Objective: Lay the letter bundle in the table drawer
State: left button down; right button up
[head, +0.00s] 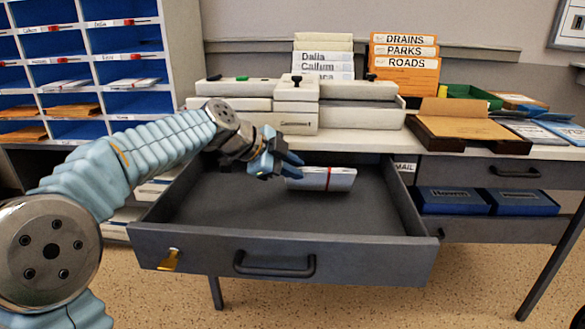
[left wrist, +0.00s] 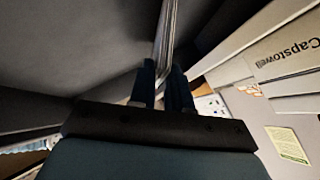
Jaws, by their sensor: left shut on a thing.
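The letter bundle (head: 322,179) is a stack of white envelopes with a red band around it. My left gripper (head: 289,166) is shut on its left end and holds it over the back part of the open drawer. In the left wrist view the bundle (left wrist: 168,35) shows edge-on between the two fingers (left wrist: 167,75). The grey table drawer (head: 290,250) is pulled out, and its dark floor looks empty. I cannot tell whether the bundle touches the floor. My right gripper is not in view.
White boxes (head: 300,118) and a brown tray (head: 470,133) stand on the table above the drawer. Blue pigeonholes (head: 125,72) are at the left. A lower shelf with blue boxes (head: 520,203) is at the right. Floor in front is clear.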

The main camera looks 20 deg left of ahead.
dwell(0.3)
pick_arm(q)
jog(key=c, duration=1)
grip_release()
jog(key=shift+s+a+r, duration=0.1)
jog(key=v, duration=1.3)
jog(key=shift+s+p, duration=0.25)
jog(key=shift+p, duration=0.2)
jog(key=shift+a+r, duration=0.1)
jog(key=shift+r, duration=0.05)
